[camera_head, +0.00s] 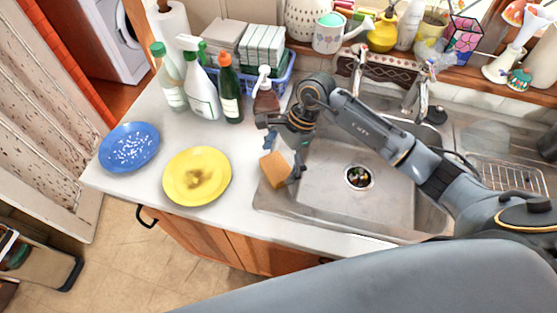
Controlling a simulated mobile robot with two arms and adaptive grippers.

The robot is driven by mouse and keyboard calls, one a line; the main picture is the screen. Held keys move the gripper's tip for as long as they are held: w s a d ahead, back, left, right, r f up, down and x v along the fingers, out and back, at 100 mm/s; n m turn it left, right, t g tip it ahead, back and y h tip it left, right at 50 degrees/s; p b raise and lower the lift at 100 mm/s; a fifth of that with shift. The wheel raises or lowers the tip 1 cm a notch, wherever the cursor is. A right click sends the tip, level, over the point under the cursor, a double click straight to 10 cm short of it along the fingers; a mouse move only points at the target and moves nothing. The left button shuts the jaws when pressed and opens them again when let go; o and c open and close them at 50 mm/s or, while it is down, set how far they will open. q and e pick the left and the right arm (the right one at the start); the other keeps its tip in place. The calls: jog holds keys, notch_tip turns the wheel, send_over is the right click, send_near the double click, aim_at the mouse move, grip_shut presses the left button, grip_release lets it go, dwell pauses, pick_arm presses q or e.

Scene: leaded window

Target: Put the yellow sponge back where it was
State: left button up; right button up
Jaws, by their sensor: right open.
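The yellow sponge (273,170) looks orange-yellow and sits at the left rim of the metal sink (330,212), beside the counter. My right gripper (284,158) is over the sponge, with its fingers pointing down and one finger along the sponge's right side. Its jaws are open. I cannot tell whether the fingers touch the sponge, and the gripper hides part of its upper edge. My left gripper is not in view.
A yellow plate (218,188) with brown stains and a blue plate (128,140) with white bits lie on the counter (160,115). Several bottles, a soap dispenser (266,98) and a blue basket (284,82) stand behind. The sink basin is mostly clear around its drain (358,177).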

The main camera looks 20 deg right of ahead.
jog(key=b+v, duration=0.4)
jog(key=v, duration=0.8)
